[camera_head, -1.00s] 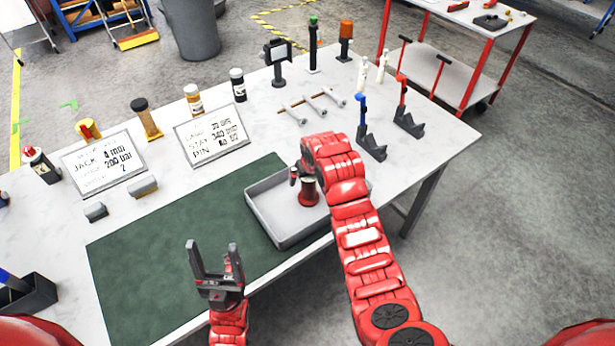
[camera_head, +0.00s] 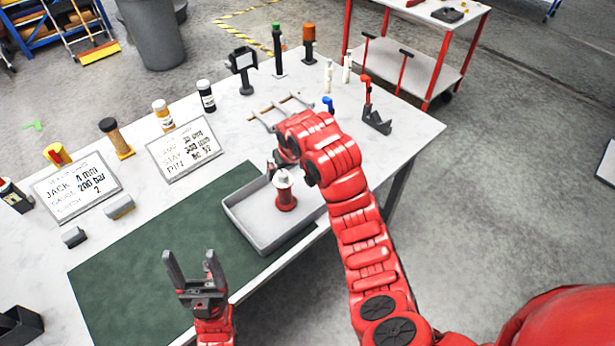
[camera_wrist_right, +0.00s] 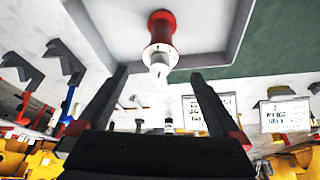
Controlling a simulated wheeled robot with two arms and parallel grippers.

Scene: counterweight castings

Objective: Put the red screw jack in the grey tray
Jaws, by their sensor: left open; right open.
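The red screw jack (camera_head: 285,192), with a pale top, stands upright inside the grey tray (camera_head: 248,238). In the right wrist view the jack (camera_wrist_right: 161,42) is ahead of the open fingers, its pale tip toward them, with the tray floor (camera_wrist_right: 205,30) around its base. My right gripper (camera_wrist_right: 150,95) is open and empty, apart from the jack. In the head view its fingers are mostly hidden by my right arm, behind the jack. My left gripper (camera_head: 194,262) is open and empty over the green mat (camera_head: 130,290), left of the tray.
Two signs (camera_head: 184,147) (camera_head: 77,187), several bottles (camera_head: 206,96) and a metal rack (camera_head: 280,110) stand along the table's back. The mat's left part is clear.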

